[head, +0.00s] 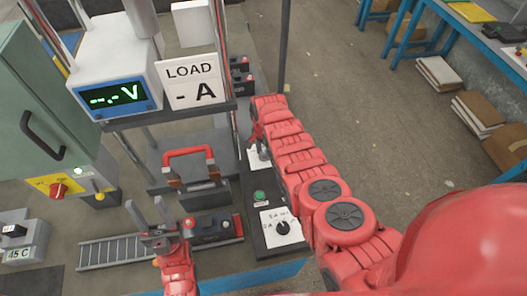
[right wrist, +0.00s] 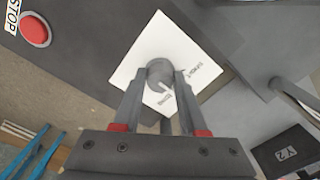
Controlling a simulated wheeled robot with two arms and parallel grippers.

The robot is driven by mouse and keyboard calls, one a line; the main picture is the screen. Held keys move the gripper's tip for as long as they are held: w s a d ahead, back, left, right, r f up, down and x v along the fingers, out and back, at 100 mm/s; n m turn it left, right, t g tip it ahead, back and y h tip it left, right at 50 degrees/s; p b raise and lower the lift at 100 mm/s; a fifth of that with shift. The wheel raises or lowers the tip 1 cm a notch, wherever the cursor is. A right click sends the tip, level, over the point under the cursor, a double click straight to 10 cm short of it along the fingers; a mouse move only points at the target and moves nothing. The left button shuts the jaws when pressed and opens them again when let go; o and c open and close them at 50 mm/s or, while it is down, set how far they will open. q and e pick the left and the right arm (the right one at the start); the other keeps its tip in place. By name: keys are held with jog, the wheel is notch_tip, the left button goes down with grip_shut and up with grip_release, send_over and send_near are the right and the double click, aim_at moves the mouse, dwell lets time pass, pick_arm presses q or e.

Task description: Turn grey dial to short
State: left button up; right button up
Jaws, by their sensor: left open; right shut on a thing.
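The grey dial (right wrist: 159,70) stands on a white label plate (right wrist: 150,45) in the right wrist view. My right gripper (right wrist: 163,85) is shut on the dial, one finger on each side. A light pointer mark shows on the dial, toward the lower part of the plate. Small printed words sit to the right of and below the dial, too small to read surely. In the head view my right arm covers most of the dial, and part of the white plate (head: 257,160) shows. My left gripper (head: 150,212) is open and empty, fingers pointing up.
A black dial (head: 282,228) and a green button (head: 259,196) are on the same dark panel, nearer me. A red-handled switch (head: 190,158) and a LOAD sign (head: 190,80) stand left of my right arm. A red stop button (right wrist: 34,31) shows at upper left.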

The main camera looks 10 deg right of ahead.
grip_shut()
jog(key=n, duration=0.2)
jog(key=n+b, duration=0.1)
jog(key=shift+f+n+b, duration=0.2)
jog(key=shift+n+b, duration=0.1)
jog(key=shift+n, duration=0.1)
jog(key=n+b, duration=0.2)
jog(key=n, duration=0.1)
jog(key=shift+r+n+b, duration=0.1)
jog(key=shift+n+b, duration=0.4)
jog(key=shift+n, duration=0.7)
jog(key=shift+r, duration=0.1)
jog(key=o, duration=1.1)
grip_release()
